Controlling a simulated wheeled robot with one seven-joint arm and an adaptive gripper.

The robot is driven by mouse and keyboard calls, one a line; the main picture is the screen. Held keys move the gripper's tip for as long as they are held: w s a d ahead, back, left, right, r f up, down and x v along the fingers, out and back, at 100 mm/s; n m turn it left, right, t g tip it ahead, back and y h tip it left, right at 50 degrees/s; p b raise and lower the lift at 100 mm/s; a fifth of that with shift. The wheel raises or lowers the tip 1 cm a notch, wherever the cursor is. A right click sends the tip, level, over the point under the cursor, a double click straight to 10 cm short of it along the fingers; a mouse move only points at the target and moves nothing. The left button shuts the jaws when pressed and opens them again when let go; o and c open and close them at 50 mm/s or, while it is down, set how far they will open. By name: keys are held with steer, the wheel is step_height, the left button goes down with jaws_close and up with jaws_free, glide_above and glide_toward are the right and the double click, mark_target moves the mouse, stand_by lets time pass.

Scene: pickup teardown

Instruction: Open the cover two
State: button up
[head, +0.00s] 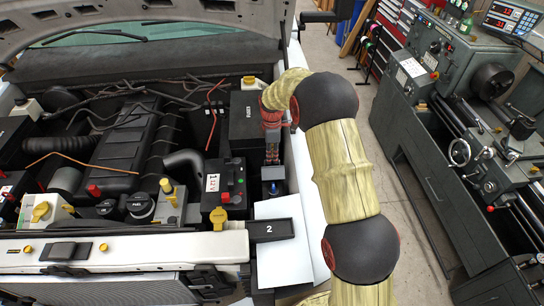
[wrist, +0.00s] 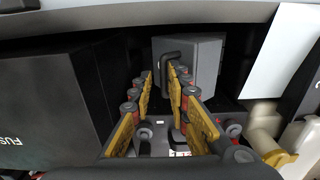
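A black plate marked "2" (head: 285,229) lies at the front right corner of the engine bay in the head view, over a white panel (head: 285,262). I cannot tell whether the plate is the cover itself or its label. My gripper (head: 272,178) points down into the bay, behind the plate and beside the black fuse box (head: 245,122). In the wrist view my gripper (wrist: 160,78) has its yellow-padded fingers apart, with nothing clearly held. A grey box (wrist: 204,62) with a dark bent handle (wrist: 172,54) is just beyond the fingertips.
The fuse box also fills the left of the wrist view (wrist: 45,105). A battery (head: 224,185) and capped reservoirs crowd the bay left of my gripper. The raised hood (head: 120,12) is above, the white fender (head: 305,165) close right. A lathe (head: 450,140) stands farther right across open floor.

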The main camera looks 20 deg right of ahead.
steer(key=shift+o, duration=1)
steer(key=shift+f, duration=0.1)
